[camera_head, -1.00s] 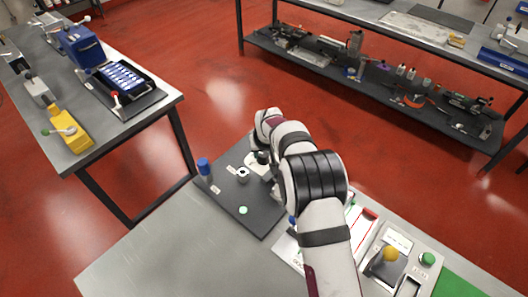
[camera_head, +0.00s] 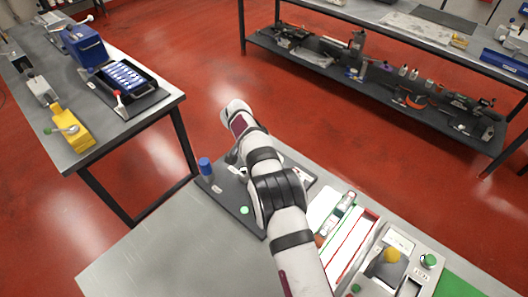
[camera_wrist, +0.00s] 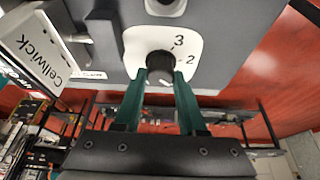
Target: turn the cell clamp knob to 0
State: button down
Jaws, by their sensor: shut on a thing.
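The cell clamp knob (camera_wrist: 160,64) is a round black knob on a white dial plate (camera_wrist: 136,45) in the wrist view. The digits 3 and 2 show above and to the right of it; other marks are hidden or cannot be read. A pale line shows low on the knob, between the fingers. My gripper (camera_wrist: 162,78) has its two green fingers shut on the knob, one on each side. In the head view my arm covers the knob and the gripper, over the dark fixture board (camera_head: 228,198).
The board carries a blue-topped post (camera_head: 205,167) and a pale green button (camera_head: 244,210). A white tray with red edges (camera_head: 350,243) and a panel with a yellow knob (camera_head: 391,255) lie to the right. A box marked Cellwick (camera_wrist: 40,45) shows in the wrist view. The table's front left is clear.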

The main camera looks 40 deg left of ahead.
jog(key=shift+s+f+m+h, duration=0.1)
jog(key=shift+m+h, duration=0.3)
jog(key=shift+m, duration=0.7)
jog(key=shift+c, duration=2.3)
grip_release()
jog(key=v, duration=1.5)
jog(key=shift+a+r, duration=0.2)
jog(key=shift+r, duration=0.25)
